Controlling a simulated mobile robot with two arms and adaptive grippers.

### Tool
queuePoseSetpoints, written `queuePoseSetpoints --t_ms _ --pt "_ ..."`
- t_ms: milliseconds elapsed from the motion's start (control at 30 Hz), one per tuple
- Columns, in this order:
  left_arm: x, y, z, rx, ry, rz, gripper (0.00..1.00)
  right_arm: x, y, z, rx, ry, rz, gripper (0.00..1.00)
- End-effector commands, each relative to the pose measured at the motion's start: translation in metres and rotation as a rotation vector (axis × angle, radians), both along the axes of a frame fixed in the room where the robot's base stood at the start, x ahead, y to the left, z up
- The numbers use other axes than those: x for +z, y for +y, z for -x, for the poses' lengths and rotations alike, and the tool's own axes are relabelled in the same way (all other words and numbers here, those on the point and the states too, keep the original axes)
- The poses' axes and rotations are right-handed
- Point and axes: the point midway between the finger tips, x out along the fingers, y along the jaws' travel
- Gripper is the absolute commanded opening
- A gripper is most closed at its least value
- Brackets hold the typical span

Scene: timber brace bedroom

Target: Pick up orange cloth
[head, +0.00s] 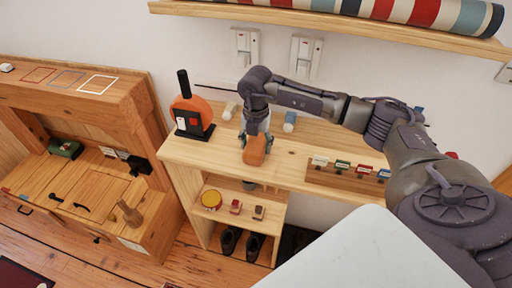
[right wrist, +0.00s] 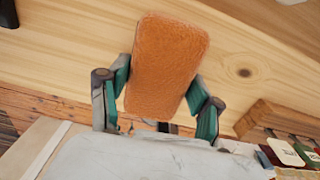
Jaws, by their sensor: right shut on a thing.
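The orange cloth (head: 255,150) is a small folded, rounded block with a fuzzy surface. It is between the fingers of my right gripper (head: 256,133), at the front part of the wooden shelf top (head: 290,172). In the right wrist view the cloth (right wrist: 166,65) fills the space between the two teal-padded fingers of the gripper (right wrist: 160,95), which are shut on it. I cannot tell whether the cloth touches the shelf top. My left gripper is not in view.
An orange and black bottle-like device (head: 190,113) stands left on the shelf top. A wooden rack with coloured tags (head: 345,180) is at the right. A jar (head: 211,199) and small blocks sit on the lower shelf, with shoes (head: 230,240) below. A wooden desk (head: 80,120) stands left.

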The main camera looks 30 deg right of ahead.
Motion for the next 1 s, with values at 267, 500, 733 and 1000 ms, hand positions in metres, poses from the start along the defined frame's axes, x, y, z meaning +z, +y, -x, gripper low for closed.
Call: queuePoseSetpoints --t_ms 267,500,733,1000 --pt "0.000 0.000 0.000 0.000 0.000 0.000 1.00 0.001 0.000 0.000 0.000 -0.001 -0.001 0.28" --pt "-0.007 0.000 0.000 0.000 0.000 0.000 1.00 0.030 0.000 -0.001 0.000 -0.006 0.000 0.28" --pt "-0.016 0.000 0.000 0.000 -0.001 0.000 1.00 0.076 0.000 -0.001 0.000 -0.006 0.000 0.28" --pt "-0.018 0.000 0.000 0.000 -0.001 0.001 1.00 0.100 0.000 0.000 0.000 -0.001 0.001 0.28"
